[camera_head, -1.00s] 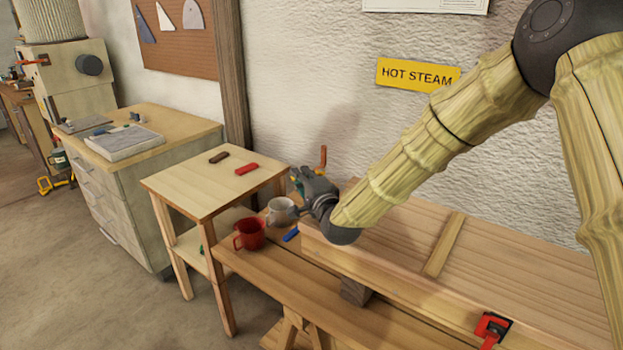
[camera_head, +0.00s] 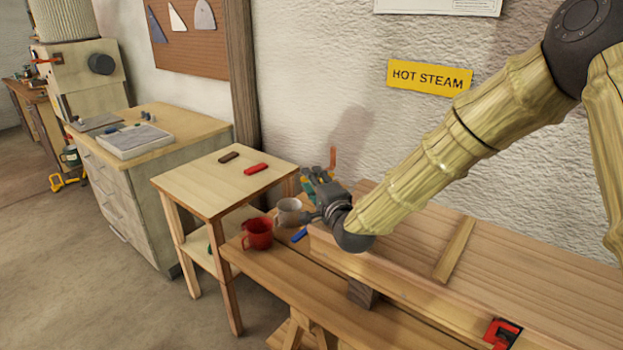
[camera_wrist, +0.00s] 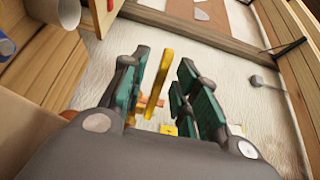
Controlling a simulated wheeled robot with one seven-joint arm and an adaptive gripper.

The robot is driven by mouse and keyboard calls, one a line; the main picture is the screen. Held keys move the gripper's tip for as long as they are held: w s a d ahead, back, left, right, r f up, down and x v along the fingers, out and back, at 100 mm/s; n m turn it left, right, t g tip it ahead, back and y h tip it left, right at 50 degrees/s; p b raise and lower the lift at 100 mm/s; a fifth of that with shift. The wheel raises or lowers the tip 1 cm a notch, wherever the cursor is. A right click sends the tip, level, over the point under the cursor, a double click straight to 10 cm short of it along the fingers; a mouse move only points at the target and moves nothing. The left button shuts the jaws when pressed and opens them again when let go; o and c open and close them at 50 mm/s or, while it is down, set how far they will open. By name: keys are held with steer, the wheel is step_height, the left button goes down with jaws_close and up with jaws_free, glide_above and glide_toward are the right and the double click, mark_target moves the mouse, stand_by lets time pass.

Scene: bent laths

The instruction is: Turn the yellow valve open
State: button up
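My gripper (camera_wrist: 166,75) is open, with green-padded fingers apart on the left and right in the wrist view. A yellow bar (camera_wrist: 163,72), likely the valve's lever, stands in the gap between them, nearer the left finger. Whether it touches that finger cannot be told. The valve body is largely hidden behind my gripper. In the head view my gripper (camera_head: 316,183) is over the back of the bench, near the wall. An upright orange-red piece (camera_head: 333,157) shows just behind the fingers.
A grey mug (camera_head: 288,212) and a red mug (camera_head: 258,233) stand close to my gripper, left of it. A small table (camera_head: 210,183) is further left. The long wooden box (camera_head: 405,275) lies under my forearm. The wall carries a HOT STEAM sign (camera_head: 430,78).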

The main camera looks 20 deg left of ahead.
steer(key=v, duration=1)
steer(key=shift+d, duration=0.1)
steer(key=shift+r, duration=0.15)
steer(key=c, duration=0.3)
steer(key=s+d+r+g+p, duration=0.1)
steer(key=s+d+r+h+p, duration=0.1)
steer(key=d+p, duration=0.1)
steer(key=s+d+r+g+p, duration=0.1)
steer(key=p, duration=0.1)
steer(key=shift+d+r+g+h, duration=0.3)
steer(key=shift+r, duration=0.1)
jaws_close()
steer(key=shift+s+d+p, duration=0.15)
steer(key=shift+p, duration=0.15)
steer(key=shift+w+a+f+g, duration=0.2)
steer(key=shift+w+f+g, duration=0.05)
steer(key=shift+f+g, duration=0.05)
steer(key=r+p+x, duration=0.1)
steer(key=p+x, duration=0.4)
steer(key=x, duration=0.8)
steer(key=shift+w, duration=0.2)
